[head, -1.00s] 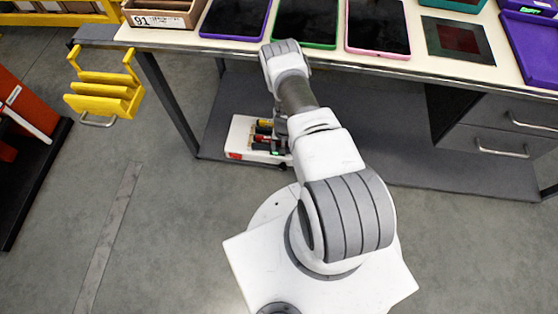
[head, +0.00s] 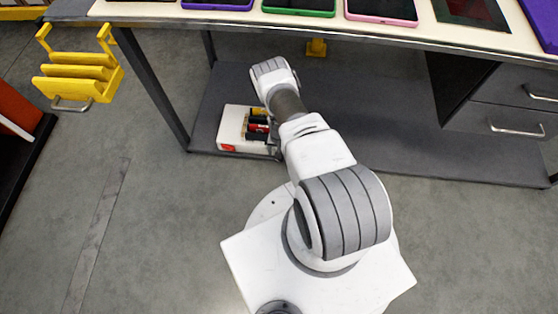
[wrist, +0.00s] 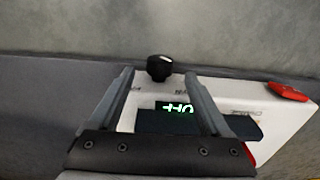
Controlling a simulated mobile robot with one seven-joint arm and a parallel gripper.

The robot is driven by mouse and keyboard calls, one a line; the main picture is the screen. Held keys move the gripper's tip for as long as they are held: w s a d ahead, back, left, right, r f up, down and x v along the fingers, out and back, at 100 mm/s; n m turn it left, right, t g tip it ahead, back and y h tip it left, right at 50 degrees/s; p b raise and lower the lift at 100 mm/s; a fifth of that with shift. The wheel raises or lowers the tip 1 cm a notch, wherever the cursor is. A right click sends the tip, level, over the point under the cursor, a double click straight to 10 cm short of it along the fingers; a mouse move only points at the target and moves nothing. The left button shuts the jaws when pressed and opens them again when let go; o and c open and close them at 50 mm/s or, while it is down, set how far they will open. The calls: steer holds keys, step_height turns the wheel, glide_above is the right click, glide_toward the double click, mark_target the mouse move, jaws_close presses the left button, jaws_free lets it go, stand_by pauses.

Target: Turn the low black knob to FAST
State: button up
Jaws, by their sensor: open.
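The black knob (wrist: 159,67) stands at the edge of a white device in the wrist view. My gripper (wrist: 158,76) is open, with one finger on each side of the knob in the picture. Whether the fingers touch it I cannot tell. A dark display (wrist: 160,121) on the device shows green letters that look like OFF, upside down. The small labels by the knob are too blurred or covered to read. In the head view the white device (head: 231,128) sits on the grey low shelf; the knob and fingers are hidden there by my arm.
Batteries (head: 258,124) sit in the device. A red part (wrist: 288,91) is at its corner. The bench top (head: 400,33) with tablets overhangs the shelf (head: 350,115). A bench leg (head: 150,85) stands to the left, drawers (head: 508,118) to the right.

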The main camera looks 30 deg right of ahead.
steer(key=shift+f+b, duration=1.45)
steer(key=shift+f, duration=1.05)
jaws_close()
